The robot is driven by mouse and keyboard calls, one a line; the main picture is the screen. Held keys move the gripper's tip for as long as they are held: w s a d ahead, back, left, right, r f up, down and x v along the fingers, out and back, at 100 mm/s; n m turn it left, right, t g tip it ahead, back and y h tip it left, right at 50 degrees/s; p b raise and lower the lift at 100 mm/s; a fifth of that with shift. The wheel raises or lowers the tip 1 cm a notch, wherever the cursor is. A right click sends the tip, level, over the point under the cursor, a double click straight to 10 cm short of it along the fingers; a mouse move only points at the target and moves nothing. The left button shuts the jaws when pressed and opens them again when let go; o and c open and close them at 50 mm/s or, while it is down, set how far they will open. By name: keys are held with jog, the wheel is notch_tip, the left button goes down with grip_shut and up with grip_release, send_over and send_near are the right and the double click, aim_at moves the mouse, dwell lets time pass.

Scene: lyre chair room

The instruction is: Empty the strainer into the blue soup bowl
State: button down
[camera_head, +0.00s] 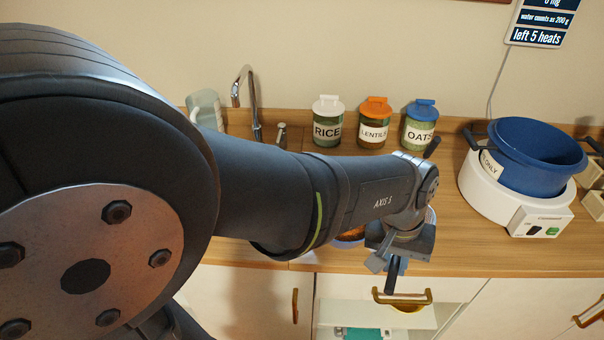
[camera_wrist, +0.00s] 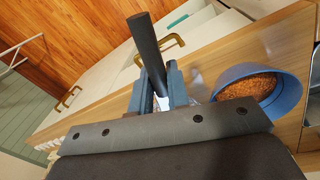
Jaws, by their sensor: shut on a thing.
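My gripper (camera_wrist: 160,85) is shut on a dark, rod-like handle (camera_wrist: 148,45), which sticks out past the fingers. In the head view my gripper (camera_head: 392,275) is at the counter's front edge, with a dark bar at its fingers. No strainer basket can be made out, so I cannot tell what the handle belongs to. A blue bowl (camera_wrist: 290,98) with orange-brown grains in it stands on the counter, to the right of my gripper in the wrist view. In the head view my arm hides most of the bowl, and only some orange-brown contents (camera_head: 351,234) show below it.
Rice (camera_head: 328,131), lentils (camera_head: 373,134) and oats (camera_head: 417,136) jars stand along the wall. A dark upright handle (camera_head: 432,148) shows beside the oats. A large blue pot (camera_head: 535,165) sits on a white heater (camera_head: 490,205) at right. Cabinet handles (camera_head: 409,298) project below the counter.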

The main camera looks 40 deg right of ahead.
jog(key=shift+s+d+f+t+y, duration=0.25)
jog(key=shift+s+f+t, duration=0.2)
jog(key=shift+f, duration=0.25)
jog(key=shift+s+d+f+t+y, duration=0.2)
jog(key=shift+s+f+t, duration=0.2)
jog(key=shift+f, duration=0.3)
jog(key=shift+s+a+f+t, duration=0.2)
jog(key=shift+s+a+t, duration=0.15)
jog(key=shift+s+a, duration=0.4)
jog(key=s+d+r, duration=0.2)
jog(key=s+r, duration=0.2)
jog(key=shift+s, duration=0.15)
